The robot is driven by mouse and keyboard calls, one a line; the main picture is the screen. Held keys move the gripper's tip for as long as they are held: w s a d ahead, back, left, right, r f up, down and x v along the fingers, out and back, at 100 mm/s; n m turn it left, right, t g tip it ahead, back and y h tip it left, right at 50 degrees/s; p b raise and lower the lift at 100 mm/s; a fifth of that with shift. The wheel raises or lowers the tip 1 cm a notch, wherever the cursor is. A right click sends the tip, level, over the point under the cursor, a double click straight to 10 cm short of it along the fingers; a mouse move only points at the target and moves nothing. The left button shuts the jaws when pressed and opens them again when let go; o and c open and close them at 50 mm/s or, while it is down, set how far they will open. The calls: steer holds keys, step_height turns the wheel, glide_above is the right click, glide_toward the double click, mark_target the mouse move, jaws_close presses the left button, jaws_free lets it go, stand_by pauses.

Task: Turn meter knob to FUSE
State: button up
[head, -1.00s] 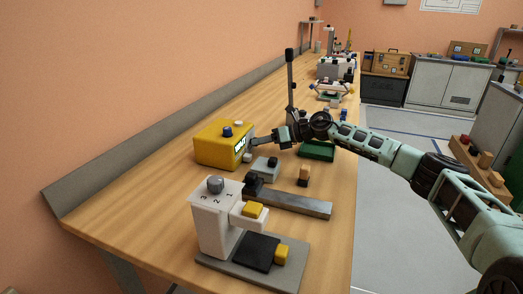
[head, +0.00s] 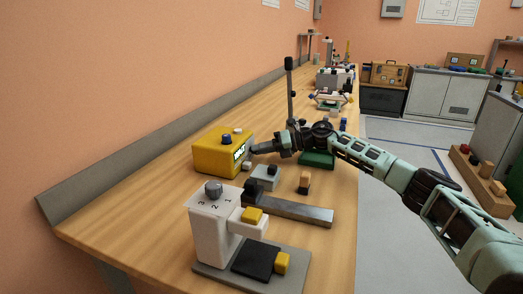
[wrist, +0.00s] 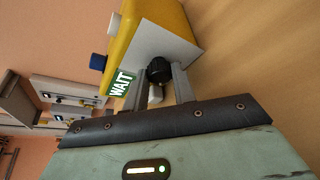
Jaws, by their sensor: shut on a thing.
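The meter is a yellow box (head: 218,155) at the left of the bench, with a pale front face and a lit green display (wrist: 121,83) that reads WAIT in the wrist view. Its black round knob (wrist: 159,70) sits on the pale face; the head view hides it behind my gripper. My gripper (head: 254,149) reaches the meter's face from the right. In the wrist view, its two fingers are on either side of the knob, shut on it. I cannot read the knob's pointer or any FUSE mark.
A blue button (head: 227,141) and a white button (head: 238,133) top the meter. A grey box with a black knob (head: 265,177), a wooden block (head: 304,182), a green tray (head: 317,160) and a white stand (head: 214,235) are nearby. A dark post (head: 290,90) rises behind my gripper.

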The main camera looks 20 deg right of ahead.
steer(key=o, duration=1)
steer(key=shift+d, duration=0.1)
steer(key=b+v, duration=0.1)
steer(key=v, duration=1.6)
steer(key=shift+s+r+b, duration=0.15)
steer(key=shift+b, duration=0.15)
